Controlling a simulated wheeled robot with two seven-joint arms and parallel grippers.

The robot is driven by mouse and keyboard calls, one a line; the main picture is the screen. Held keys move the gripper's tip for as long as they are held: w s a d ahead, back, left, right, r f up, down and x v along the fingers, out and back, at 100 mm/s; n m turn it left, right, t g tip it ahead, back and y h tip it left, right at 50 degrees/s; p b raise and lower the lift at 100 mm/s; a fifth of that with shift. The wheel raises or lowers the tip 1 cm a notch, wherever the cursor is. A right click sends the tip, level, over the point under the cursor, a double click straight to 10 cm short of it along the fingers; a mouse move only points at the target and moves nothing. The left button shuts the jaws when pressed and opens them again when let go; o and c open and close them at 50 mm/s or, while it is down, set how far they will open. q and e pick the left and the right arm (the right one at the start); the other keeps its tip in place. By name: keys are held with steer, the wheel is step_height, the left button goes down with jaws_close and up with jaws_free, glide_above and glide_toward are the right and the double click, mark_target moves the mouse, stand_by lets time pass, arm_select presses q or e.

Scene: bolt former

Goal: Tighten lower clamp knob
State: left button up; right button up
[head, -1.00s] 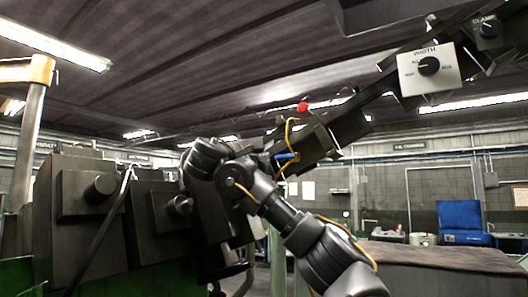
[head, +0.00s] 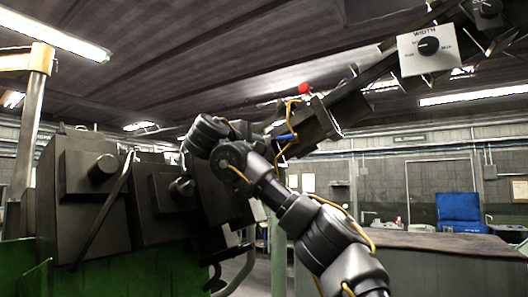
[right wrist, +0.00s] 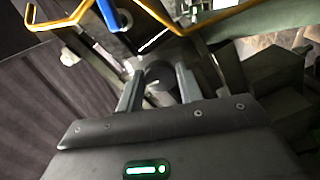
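In the right wrist view, my right gripper (right wrist: 158,76) has its two grey fingers apart. A dark rounded, knob-like part (right wrist: 160,90) shows between or just beyond them; I cannot tell whether they touch it, or if it is the lower clamp knob. In the head view, my right arm comes in from the lower right, and its gripper is hidden near the dark block (head: 319,120) with the yellow cable. A black knob on a white WIDTH panel (head: 428,46) and the partly cropped CLAMP knob (head: 487,8) are at the upper right. My left gripper is not in view.
A dark machine body (head: 85,200) with round knobs stands at left on a green base (head: 30,262). A red ball (head: 303,88) sits above the block. Yellow cables (right wrist: 65,20) cross close above my right fingers. A workbench (head: 430,243) is at the lower right.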

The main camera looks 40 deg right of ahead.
jaws_close()
steer(key=n, duration=0.7)
steer(key=shift+n, duration=0.3)
steer(key=o, duration=0.6)
jaws_free()
steer(key=shift+o, duration=0.2)
steer(key=b+v, duration=0.5)
steer(key=v, duration=0.3)
